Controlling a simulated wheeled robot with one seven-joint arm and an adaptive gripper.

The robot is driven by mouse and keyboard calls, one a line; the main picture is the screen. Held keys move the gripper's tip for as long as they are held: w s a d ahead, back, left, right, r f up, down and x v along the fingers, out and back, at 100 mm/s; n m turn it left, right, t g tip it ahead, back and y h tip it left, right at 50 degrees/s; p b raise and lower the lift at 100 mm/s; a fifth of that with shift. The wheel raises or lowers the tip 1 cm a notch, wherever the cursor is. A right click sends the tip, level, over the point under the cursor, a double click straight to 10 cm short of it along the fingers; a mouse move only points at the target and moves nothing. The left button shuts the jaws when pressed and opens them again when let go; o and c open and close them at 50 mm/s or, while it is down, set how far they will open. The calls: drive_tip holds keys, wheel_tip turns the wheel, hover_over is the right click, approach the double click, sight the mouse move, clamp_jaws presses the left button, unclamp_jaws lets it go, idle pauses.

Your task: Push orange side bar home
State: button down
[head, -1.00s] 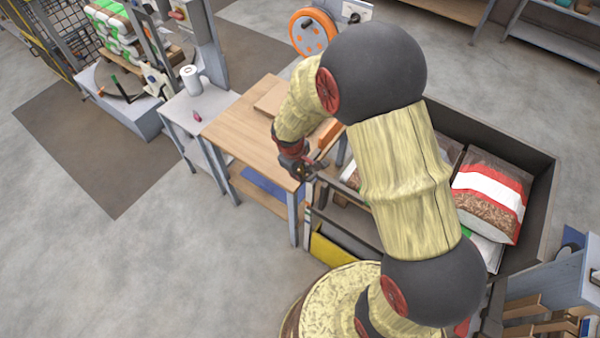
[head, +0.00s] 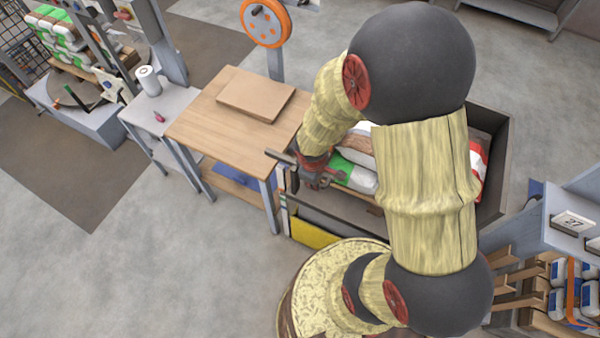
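I cannot make out the orange side bar for certain. An orange upright strip (head: 573,290) shows on the rack at the lower right, but I cannot tell whether it is that bar. My gripper (head: 281,157) is at the right edge of the wooden table, by the near left corner of the dark bin (head: 503,165). Its dark fingers point left. The view is too small and oblique to tell whether they are open. My arm covers much of the bin and whatever lies behind it.
The wooden table (head: 205,125) bears a flat cardboard piece (head: 256,95). Behind it stands an orange reel (head: 266,22). The bin holds filled bags (head: 355,172). A grey rack (head: 565,215) with wooden arms stands close at right. Open floor (head: 150,270) lies at left.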

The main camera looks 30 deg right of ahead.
drive_tip(key=shift+s+d, duration=0.4)
drive_tip(key=shift+s, duration=0.25)
drive_tip(key=c, duration=2.1)
unclamp_jaws()
drive_tip(key=shift+s+d, duration=0.1)
drive_tip(key=shift+d, duration=0.05)
drive_tip(key=shift+c, duration=0.2)
drive_tip(key=o, duration=0.3)
drive_tip(key=shift+r, duration=0.35)
wheel_tip(320, 180, up, 11)
drive_tip(key=s+a, duration=0.1)
drive_tip(key=a, duration=0.1)
drive_tip(key=shift+s, duration=0.1)
